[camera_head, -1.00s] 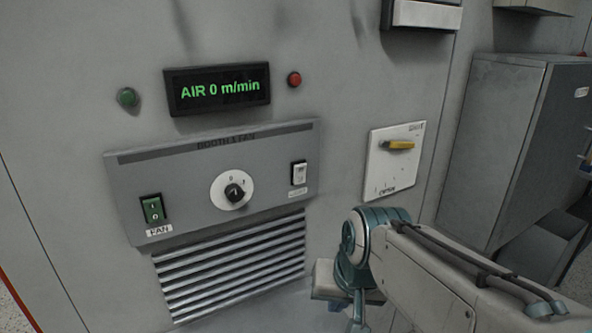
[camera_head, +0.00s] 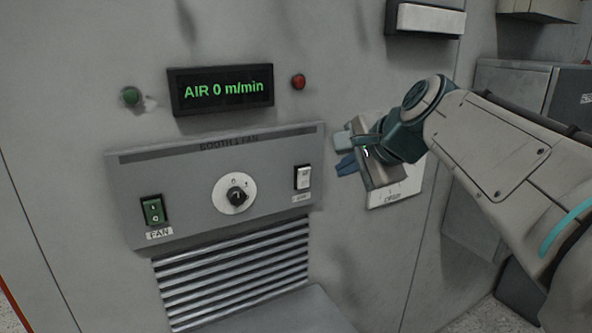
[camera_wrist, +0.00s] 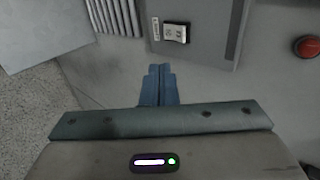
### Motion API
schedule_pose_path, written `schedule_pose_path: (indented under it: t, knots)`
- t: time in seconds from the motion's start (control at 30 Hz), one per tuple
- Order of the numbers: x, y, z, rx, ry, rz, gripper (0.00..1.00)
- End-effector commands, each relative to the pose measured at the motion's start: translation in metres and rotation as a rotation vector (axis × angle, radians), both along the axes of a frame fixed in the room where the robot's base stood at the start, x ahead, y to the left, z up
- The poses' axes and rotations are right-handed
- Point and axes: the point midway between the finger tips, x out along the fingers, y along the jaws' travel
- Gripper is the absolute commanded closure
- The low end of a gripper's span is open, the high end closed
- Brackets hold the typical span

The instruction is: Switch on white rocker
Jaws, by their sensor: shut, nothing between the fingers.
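The white rocker (camera_head: 303,177) sits at the right end of the grey fan panel (camera_head: 215,215), above a small label. In the wrist view the white rocker (camera_wrist: 174,32) is beyond the fingertips, on the panel's edge. My gripper (camera_head: 346,166) is right of the rocker, in front of the wall and apart from the rocker. Its blue fingers (camera_wrist: 159,85) are together and empty. Whether the rocker is on or off is too small to tell.
A green FAN rocker (camera_head: 153,210) and a black dial (camera_head: 237,196) share the panel. The display (camera_head: 221,89) reads AIR 0 m/min, between a green lamp (camera_head: 131,96) and a red button (camera_head: 298,81). A white plate (camera_head: 408,186) is partly behind my gripper. Vent slats (camera_head: 230,275) lie below.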

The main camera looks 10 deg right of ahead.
Motion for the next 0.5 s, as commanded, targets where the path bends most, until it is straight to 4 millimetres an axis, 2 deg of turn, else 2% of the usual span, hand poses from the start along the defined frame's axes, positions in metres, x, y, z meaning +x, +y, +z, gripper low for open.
schedule_pose_path:
  t: [0.17, 0.5]
  knots:
    - [0.018, 0.007, -0.017, 0.0, 0.005, 0.004, 1.0]
    - [0.073, 0.025, -0.063, -0.001, 0.006, 0.003, 1.0]
